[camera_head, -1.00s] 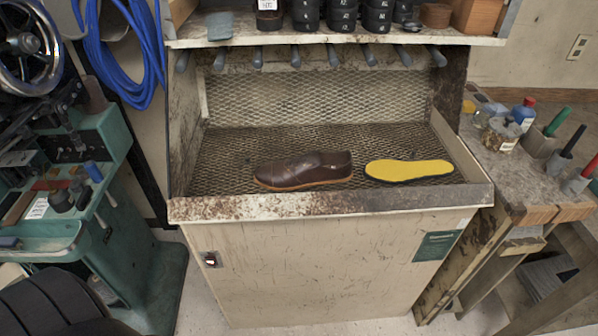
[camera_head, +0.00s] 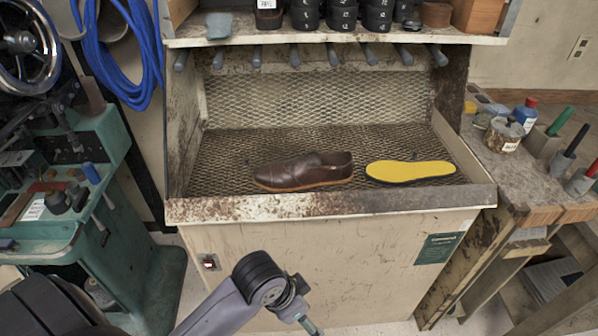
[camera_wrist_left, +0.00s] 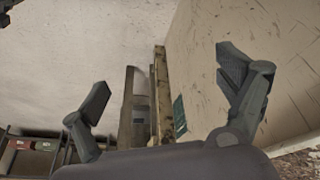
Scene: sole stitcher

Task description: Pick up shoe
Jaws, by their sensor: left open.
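A brown leather shoe (camera_head: 304,171) with a tan sole lies on the mesh floor of the cabinet's recess, toe to the left. A yellow sole piece (camera_head: 409,171) with a dark edge lies to its right, apart from it. My left arm reaches in from the bottom left in the head view, in front of the cabinet and below the shoe's level. Its gripper is mostly cut off at the bottom edge there. In the left wrist view my left gripper (camera_wrist_left: 168,100) is open and empty, its fingers wide apart, beside the cabinet front. My right gripper is out of view.
The cabinet's rusty front lip (camera_head: 330,205) stands before the shoe. A shelf (camera_head: 335,41) with dark rolls and a row of handles hangs above. A green machine (camera_head: 95,190) stands left, and a cluttered workbench (camera_head: 500,160) right.

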